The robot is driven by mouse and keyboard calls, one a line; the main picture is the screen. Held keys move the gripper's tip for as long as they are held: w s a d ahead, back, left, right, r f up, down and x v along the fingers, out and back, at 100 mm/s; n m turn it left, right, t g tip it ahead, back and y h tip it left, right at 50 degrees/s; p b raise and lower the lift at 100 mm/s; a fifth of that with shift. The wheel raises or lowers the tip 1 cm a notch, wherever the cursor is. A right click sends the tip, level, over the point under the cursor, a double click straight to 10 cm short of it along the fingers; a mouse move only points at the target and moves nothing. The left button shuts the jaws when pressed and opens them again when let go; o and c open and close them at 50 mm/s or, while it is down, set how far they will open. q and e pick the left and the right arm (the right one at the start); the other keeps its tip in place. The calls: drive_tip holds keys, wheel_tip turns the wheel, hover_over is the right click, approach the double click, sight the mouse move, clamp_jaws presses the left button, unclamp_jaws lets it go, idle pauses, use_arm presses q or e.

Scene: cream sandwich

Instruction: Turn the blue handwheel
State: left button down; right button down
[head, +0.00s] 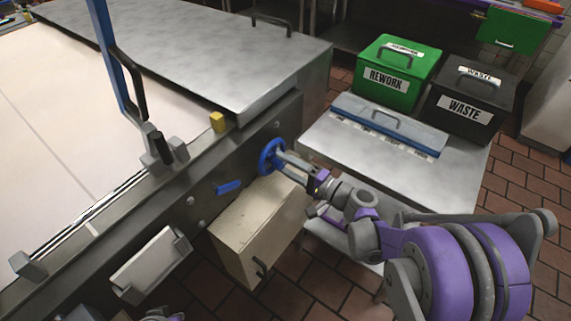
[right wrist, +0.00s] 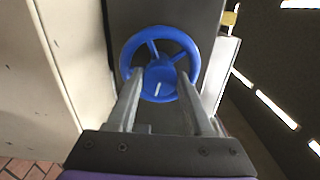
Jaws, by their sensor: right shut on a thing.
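The blue handwheel (head: 271,156) is mounted on the side panel of the long metal machine, below a yellow block. It also shows in the right wrist view (right wrist: 160,65), with its round rim, spokes and a hub bearing a short white mark. My right gripper (head: 281,158) reaches it from the right. In the right wrist view its two fingers (right wrist: 161,92) lie on either side of the hub, across the near part of the rim, shut on the handwheel. The exact contact points are partly hidden. My left gripper cannot be made out.
A blue lever (head: 228,187) sticks out left of the wheel. A beige box (head: 253,226) is below it.

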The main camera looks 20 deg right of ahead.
drive_tip(key=shift+m, duration=0.5)
drive_tip(key=shift+c, duration=1.5)
unclamp_jaws()
drive_tip(key=v, duration=1.1)
drive_tip(key=shift+p, duration=0.35)
